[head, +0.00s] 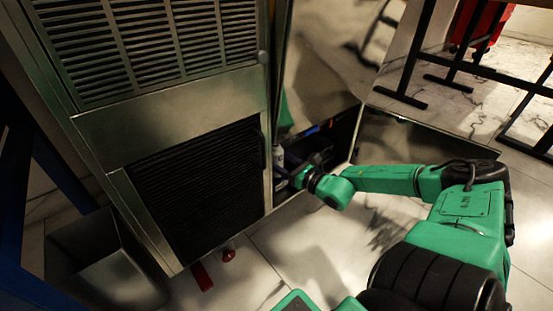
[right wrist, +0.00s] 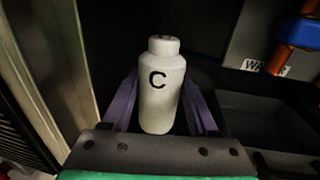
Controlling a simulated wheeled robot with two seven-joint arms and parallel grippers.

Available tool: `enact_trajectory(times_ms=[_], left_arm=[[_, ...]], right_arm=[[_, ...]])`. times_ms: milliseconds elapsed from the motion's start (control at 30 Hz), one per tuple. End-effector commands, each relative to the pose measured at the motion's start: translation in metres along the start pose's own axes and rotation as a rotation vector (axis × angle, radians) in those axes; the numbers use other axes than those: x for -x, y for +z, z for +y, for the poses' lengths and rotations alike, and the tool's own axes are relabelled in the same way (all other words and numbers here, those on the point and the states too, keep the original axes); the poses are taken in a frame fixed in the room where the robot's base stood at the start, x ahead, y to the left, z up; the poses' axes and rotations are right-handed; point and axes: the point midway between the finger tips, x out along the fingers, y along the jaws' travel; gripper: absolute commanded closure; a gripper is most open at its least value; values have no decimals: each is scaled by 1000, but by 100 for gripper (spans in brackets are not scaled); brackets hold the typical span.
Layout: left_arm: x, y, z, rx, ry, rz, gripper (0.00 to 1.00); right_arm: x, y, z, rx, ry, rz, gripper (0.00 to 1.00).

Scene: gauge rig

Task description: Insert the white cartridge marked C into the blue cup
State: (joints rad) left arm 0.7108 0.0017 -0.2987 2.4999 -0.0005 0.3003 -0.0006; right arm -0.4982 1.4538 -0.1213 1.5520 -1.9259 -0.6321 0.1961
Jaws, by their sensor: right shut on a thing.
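The white cartridge (right wrist: 160,100) stands upright in the right wrist view, with a black C on its side and a narrower cap on top. My right gripper (right wrist: 160,84) is shut on it, a purple finger on each side. In the head view the cartridge (head: 278,156) shows small at the right edge of the metal cabinet, with my right gripper (head: 283,168) at it. A blue part (right wrist: 300,32) on an orange post is at the upper right of the wrist view, apart from the cartridge. I cannot tell whether it is the blue cup. My left gripper is not in view.
The slatted metal cabinet (head: 165,125) stands just left of my right gripper. A dark recess (head: 338,135) lies right of it. A dark tray (right wrist: 265,118) and a partly hidden white label (right wrist: 260,67) are right of the cartridge. An open metal bin (head: 115,280) is at lower left.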

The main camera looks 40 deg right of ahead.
Motion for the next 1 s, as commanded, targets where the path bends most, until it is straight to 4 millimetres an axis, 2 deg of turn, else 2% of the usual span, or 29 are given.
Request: enact_trajectory(times_ms=[1000], left_arm=[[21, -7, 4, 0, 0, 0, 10]], right_arm=[[0, -23, 0, 0, 0, -1, 100]])
